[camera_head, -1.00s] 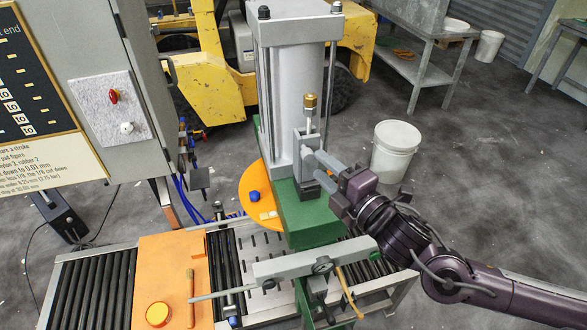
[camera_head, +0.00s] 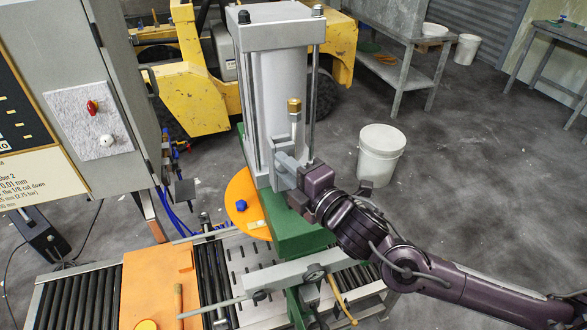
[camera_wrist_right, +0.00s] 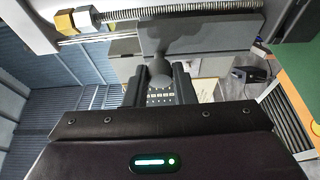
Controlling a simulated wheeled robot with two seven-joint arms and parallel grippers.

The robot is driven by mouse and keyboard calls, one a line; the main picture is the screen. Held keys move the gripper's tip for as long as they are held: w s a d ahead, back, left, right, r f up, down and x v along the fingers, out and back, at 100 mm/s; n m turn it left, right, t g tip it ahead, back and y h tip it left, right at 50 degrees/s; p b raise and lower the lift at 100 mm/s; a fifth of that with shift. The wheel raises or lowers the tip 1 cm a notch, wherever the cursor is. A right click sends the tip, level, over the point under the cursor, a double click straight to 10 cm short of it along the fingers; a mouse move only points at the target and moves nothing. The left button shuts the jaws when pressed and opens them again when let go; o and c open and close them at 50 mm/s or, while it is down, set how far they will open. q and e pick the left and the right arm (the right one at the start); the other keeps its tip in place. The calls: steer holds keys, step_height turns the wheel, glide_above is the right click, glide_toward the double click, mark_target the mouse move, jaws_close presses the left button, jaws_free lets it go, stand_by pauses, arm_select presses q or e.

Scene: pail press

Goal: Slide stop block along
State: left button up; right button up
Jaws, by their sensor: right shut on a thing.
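The grey stop block (camera_head: 285,162) is on the front of the press's grey cylinder, beside an upright rod with a brass fitting (camera_head: 294,106). My right gripper (camera_head: 298,176) reaches it from the right. In the right wrist view, the two dark fingers (camera_wrist_right: 160,88) are shut on a rounded grey knob (camera_wrist_right: 159,68) that sticks out from the block's flat plate (camera_wrist_right: 205,32). The threaded rod (camera_wrist_right: 185,14) and its brass nut (camera_wrist_right: 65,21) run past the plate. The fingers are partly hidden in the head view. My left gripper is out of view.
The green press base (camera_head: 296,235) and an orange disc (camera_head: 240,190) with a blue knob sit below. A roller conveyor (camera_head: 72,300) carries an orange board (camera_head: 150,280). A grey cabinet (camera_head: 95,90) stands left. A white pail (camera_head: 381,152) is on the floor at right.

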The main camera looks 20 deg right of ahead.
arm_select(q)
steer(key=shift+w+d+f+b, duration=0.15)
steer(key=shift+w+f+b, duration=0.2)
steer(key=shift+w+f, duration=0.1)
arm_select(e)
steer(key=shift+s+a+f, duration=0.1)
steer(key=shift+a+f, duration=0.1)
steer(key=shift+a, duration=1.1)
steer(key=o, duration=1)
steer(key=shift+s+r, duration=0.1)
steer(key=shift+r, duration=0.05)
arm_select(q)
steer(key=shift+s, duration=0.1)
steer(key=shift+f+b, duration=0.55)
arm_select(e)
steer(key=shift+v, duration=3.9)
